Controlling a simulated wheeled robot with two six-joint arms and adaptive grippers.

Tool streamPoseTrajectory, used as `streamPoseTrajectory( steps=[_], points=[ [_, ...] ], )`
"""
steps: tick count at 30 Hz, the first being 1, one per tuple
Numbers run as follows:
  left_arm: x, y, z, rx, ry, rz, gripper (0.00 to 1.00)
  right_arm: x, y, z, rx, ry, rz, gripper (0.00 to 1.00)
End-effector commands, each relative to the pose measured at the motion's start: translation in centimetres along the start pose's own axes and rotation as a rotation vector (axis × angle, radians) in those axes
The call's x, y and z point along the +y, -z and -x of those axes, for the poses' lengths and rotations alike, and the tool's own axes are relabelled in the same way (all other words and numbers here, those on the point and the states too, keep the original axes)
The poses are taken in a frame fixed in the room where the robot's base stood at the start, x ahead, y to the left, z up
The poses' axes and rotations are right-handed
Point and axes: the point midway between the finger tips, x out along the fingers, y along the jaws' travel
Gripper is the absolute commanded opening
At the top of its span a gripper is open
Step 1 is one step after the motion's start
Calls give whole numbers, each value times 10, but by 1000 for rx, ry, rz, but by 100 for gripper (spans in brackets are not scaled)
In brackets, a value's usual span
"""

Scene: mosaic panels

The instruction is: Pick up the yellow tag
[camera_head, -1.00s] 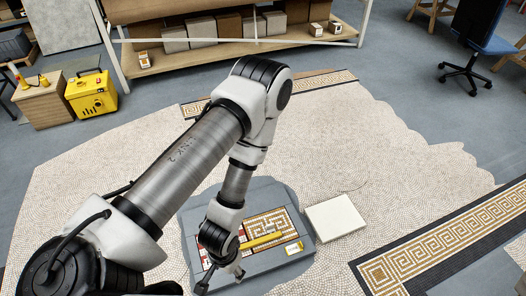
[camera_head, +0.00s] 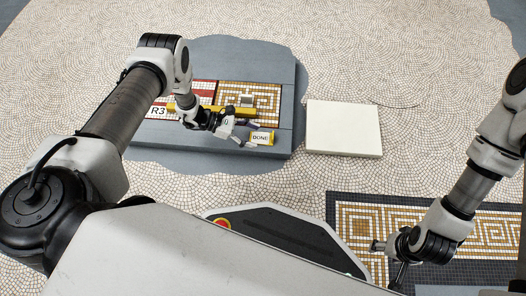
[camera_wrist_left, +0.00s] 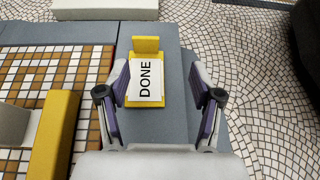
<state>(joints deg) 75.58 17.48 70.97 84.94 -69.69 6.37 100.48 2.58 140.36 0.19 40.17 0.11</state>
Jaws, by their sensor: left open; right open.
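The yellow tag (camera_head: 262,138), marked DONE on a white face, lies on the grey board (camera_head: 285,100) right of the mosaic panel. In the left wrist view the tag (camera_wrist_left: 147,82) has a raised yellow lip at its far end. My left gripper (camera_head: 251,134) is open at the tag. In its wrist view the fingers (camera_wrist_left: 160,88) stand on both sides of the tag, with a gap at each side; whether they are down at its height I cannot tell. My right gripper (camera_head: 386,265) is open and empty over the patterned border at lower right.
A yellow bar (camera_wrist_left: 54,138) lies across the mosaic panel (camera_head: 262,93), left of the tag. A small grey block (camera_wrist_left: 12,124) is on the panel. A white slab (camera_head: 343,128) lies right of the board.

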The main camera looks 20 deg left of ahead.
Motion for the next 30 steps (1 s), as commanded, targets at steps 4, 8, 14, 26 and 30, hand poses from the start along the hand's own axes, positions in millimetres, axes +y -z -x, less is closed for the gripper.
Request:
streamPoseTrajectory(
  steps=[4, 8, 14, 26, 30],
  points=[
    [14, 3, -13, -48, -39, -3, 66, 0, 1, -15, 2, 0, 0, 60],
    [14, 1, -29, -46, -38, -3, 66, 0, 1, -21, 4, 0, -2, 60],
    [19, 3, -62, -46, -35, -4, 66, 1, 5, -48, 14, -2, 0, 60],
    [19, -5, -77, -43, -36, -2, 40, 1, 9, -51, 24, -3, 6, 60],
    [19, -4, -77, -43, -36, -2, 20, 1, 9, -51, 24, -3, 5, 60]
  ],
)
